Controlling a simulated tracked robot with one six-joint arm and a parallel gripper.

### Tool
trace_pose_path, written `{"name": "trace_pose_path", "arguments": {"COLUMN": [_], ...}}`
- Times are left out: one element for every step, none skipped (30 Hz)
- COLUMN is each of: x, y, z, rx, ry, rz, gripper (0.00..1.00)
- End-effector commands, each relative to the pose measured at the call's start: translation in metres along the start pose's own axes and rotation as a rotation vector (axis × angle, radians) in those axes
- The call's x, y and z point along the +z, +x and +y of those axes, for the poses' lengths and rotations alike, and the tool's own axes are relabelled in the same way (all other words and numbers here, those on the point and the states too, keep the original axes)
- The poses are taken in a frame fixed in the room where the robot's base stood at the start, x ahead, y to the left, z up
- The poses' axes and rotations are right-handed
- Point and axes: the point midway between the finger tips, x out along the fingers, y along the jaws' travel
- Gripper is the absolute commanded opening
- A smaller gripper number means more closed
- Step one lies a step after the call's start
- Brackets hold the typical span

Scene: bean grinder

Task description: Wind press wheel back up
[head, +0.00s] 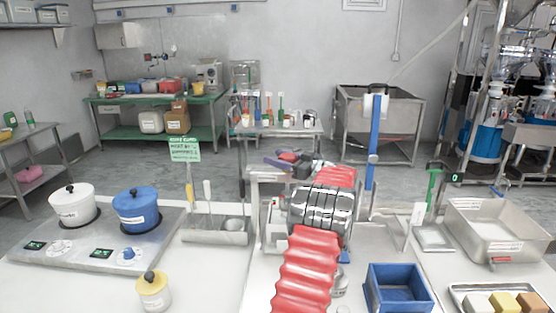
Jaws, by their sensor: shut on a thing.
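My red and silver ribbed arm reaches forward over the middle of the bench. I cannot pick out the press wheel with certainty; my arm hides much of that area. Part of a pale metal frame (274,214) shows just left of my arm.
A hotplate unit with a white pot (72,206) and a blue pot (137,212) stands left. A yellow jar (153,291) is in front. A blue open box (398,289), a blue post (374,145), a green-handled lever (433,183) and a steel tray (497,232) are right.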

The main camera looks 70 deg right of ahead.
Motion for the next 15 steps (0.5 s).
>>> {"name": "trace_pose_path", "arguments": {"x": [-0.0039, -0.0039, -0.004, -0.004, -0.004, -0.0037, -0.0034, -0.0031, -0.0027, -0.0025, -0.0023, -0.002, -0.0019, -0.0017, -0.0016], "y": [-0.0008, -0.0008, -0.0007, -0.0007, -0.0007, -0.0006, -0.0006, -0.0005, -0.0004, -0.0003, -0.0003, -0.0002, -0.0002, -0.0001, -0.0001], "z": [0.0015, 0.0015, 0.0015, 0.0016, 0.0015, 0.0014, 0.0013, 0.0012, 0.001, 0.0009, 0.0009, 0.0007, 0.0007, 0.0006, 0.0005], "rx": [0.005, 0.005, 0.005, 0.005, 0.005, 0.005, 0.005, 0.004, 0.004, 0.004, 0.003, 0.003, 0.003, 0.003, 0.003], "ry": [-0.004, -0.004, -0.004, -0.004, -0.004, -0.003, -0.003, -0.003, -0.003, -0.002, -0.002, -0.002, -0.002, -0.002, -0.002], "rz": [0.004, 0.004, 0.004, 0.004, 0.005, 0.004, 0.004, 0.004, 0.003, 0.003, 0.003, 0.002, 0.002, 0.002, 0.002], "gripper": [0.27, 0.27, 0.27, 0.51, 0.53, 0.56, 0.58, 0.6, 0.63, 0.65, 0.67, 0.69, 0.69, 0.69, 0.69]}}
